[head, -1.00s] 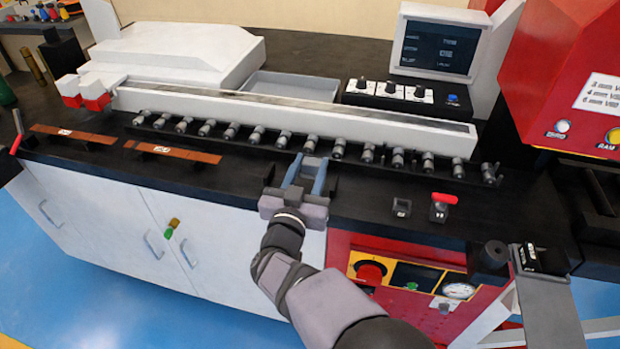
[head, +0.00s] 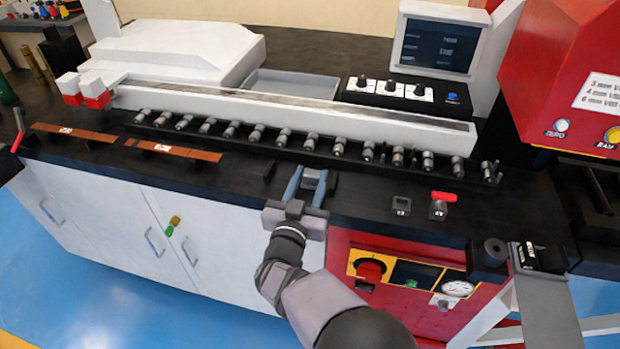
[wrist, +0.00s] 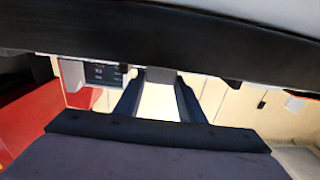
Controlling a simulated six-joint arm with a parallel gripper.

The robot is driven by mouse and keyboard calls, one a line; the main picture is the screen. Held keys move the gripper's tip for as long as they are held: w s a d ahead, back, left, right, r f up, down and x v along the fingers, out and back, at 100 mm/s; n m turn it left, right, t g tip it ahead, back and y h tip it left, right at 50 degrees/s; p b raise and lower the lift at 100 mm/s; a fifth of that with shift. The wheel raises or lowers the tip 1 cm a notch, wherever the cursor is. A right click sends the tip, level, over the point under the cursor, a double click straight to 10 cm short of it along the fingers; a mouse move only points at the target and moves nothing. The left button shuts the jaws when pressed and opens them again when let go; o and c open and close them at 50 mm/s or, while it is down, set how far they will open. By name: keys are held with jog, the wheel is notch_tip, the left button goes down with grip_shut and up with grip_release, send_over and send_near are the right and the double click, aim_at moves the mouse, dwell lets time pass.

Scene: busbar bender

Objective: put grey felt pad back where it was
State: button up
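My gripper (head: 311,178) is above the front edge of the black worktop, right of the copper bars. Its two blue-grey fingers stand apart, with a small grey piece (head: 313,174) between their tips. This piece looks like the grey felt pad; in the wrist view the grey pad (wrist: 160,75) spans the gap between the fingertips. The fingers hide part of it. I cannot tell whether it touches the worktop. No other grey pad can be made out.
Two short dark posts (head: 269,171) stand on either side of the fingers. A row of grey rollers (head: 285,137) lies behind. Two copper bars (head: 172,151) lie to the left.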

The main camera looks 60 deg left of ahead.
jog(key=o, duration=0.4)
jog(key=shift+c, duration=0.2)
jog(key=shift+r, duration=0.2)
jog(key=shift+s+d+f, duration=0.1)
jog(key=shift+s+d, duration=0.1)
jog(key=shift+s, duration=0.1)
jog(key=b+v, duration=0.2)
jog(key=v, duration=0.9)
jog(key=shift+d, duration=0.15)
